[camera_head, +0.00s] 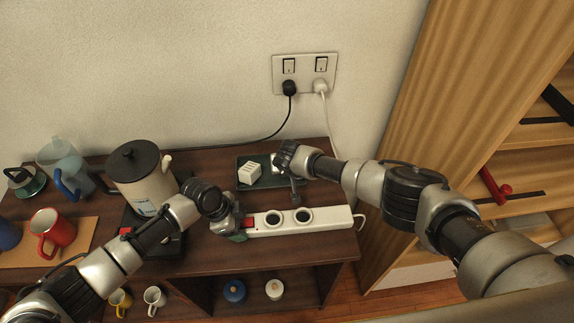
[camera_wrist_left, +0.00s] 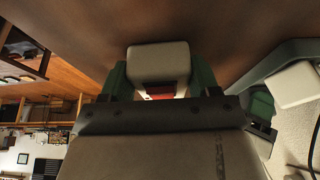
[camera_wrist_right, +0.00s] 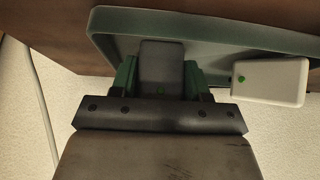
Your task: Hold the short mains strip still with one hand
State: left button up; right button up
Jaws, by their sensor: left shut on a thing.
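The short mains strip (camera_head: 330,219) is white, with two round sockets and a red switch at its left end. It lies on the dark shelf top, with a white cable at its right end. My left gripper (camera_head: 237,225) is shut on the strip's left end; the left wrist view shows the white end (camera_wrist_left: 158,62) between its green fingers. My right gripper (camera_wrist_right: 160,80) is over a dark green tray (camera_wrist_right: 215,32). A dark grey block (camera_wrist_right: 161,62) sits between its fingers; whether they grip it is unclear.
A white block (camera_head: 250,173) lies in the tray behind the strip. A kettle (camera_head: 141,178), a red mug (camera_head: 52,232) and a blue-handled jug (camera_head: 66,168) stand to the left. Two plugs sit in the wall socket (camera_head: 305,74). A wooden cabinet (camera_head: 415,110) stands on the right.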

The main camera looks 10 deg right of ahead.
jog(key=o, duration=0.5)
jog(key=v, duration=1.2)
pick_arm(q)
jog(key=o, duration=1.1)
